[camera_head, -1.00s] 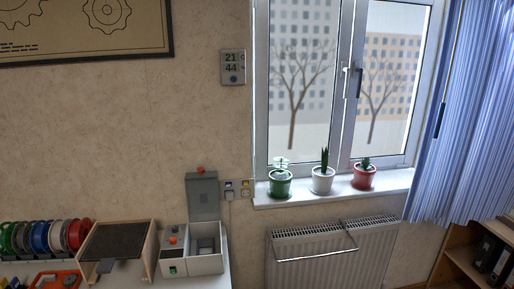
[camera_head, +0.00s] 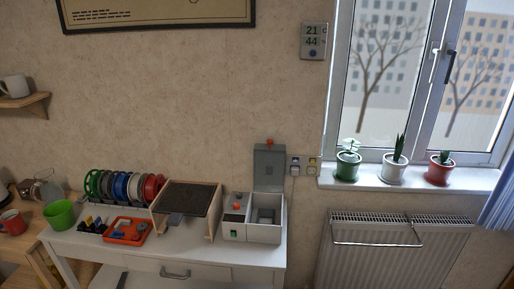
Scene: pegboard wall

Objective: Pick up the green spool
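A row of coloured spools stands upright on a rack at the back left of the white table (camera_head: 262,257). The green spool (camera_head: 90,184) is at the left end of the row. Beside it are another green spool, blue and white ones, and a red spool (camera_head: 153,187) at the right end. Neither of my grippers shows in the head view.
An orange tray (camera_head: 127,231) with small parts, a wooden box with a dark top (camera_head: 189,199) and a grey-white machine with its lid up (camera_head: 252,230) stand on the table. A green cup (camera_head: 59,214) is at the left. A radiator (camera_head: 395,255) is right.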

